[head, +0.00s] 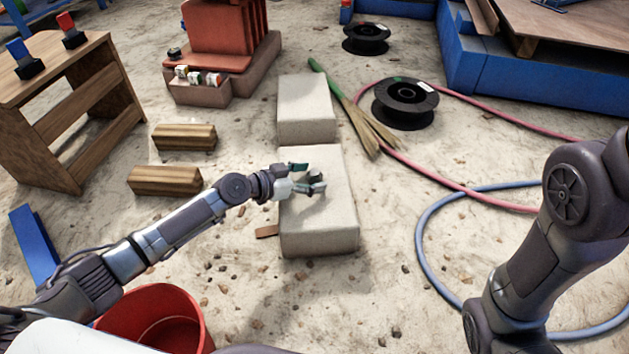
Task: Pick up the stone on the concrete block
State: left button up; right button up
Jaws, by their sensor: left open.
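Two pale concrete blocks lie one behind the other in the middle of the head view: a near one (325,222) and a far one (306,103). My left gripper (313,177) is over the top of the near block, its fingers open and pointing right. The top of the far block looks bare. My right arm shows at the right, but its gripper is out of view.
A red bucket (158,318) stands at the front left. Wooden beams (165,181) lie left of the blocks. A broom (345,105), black spools (405,103), a red hose (440,178) and a blue hose (424,245) lie to the right. Small stones dot the sandy ground.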

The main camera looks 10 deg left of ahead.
pick_arm(q)
jog(key=shift+x, duration=0.8)
jog(key=c, duration=1.3)
jog(key=shift+r, duration=0.15)
